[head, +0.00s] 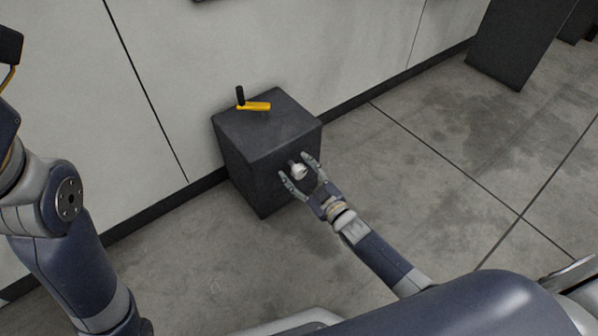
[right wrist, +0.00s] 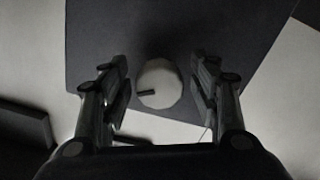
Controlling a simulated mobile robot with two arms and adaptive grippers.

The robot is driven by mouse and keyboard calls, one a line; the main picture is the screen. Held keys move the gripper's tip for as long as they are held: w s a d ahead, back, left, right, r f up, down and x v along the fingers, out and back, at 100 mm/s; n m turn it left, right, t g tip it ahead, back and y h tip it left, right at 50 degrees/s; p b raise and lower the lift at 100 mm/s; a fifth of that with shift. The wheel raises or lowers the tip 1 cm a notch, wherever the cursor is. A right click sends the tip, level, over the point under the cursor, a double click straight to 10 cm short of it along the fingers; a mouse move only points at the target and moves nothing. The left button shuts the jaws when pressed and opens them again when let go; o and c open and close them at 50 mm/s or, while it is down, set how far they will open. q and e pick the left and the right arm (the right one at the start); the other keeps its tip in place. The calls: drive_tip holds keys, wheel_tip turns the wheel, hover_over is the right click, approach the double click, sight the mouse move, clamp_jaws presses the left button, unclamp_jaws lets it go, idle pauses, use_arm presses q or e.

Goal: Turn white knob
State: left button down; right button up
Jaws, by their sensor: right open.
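The white knob (head: 298,171) is on the side face of a dark grey box (head: 262,146). In the right wrist view the knob (right wrist: 160,84) is round and white with a short dark mark on its face. My right gripper (head: 299,165) is open, with one finger on either side of the knob. In the right wrist view the fingers of my right gripper (right wrist: 160,88) show a gap to the knob on both sides. My left arm shows at the left edge of the head view, but its gripper fingers are not seen.
A yellow crank with a black handle (head: 256,105) sits on top of the box. The box stands by a pale panelled wall (head: 190,70) with a dark skirting. A dark block (head: 515,45) stands at the upper right. The concrete floor (head: 430,200) to the right is clear.

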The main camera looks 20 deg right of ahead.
drive_tip(key=c, duration=1.1)
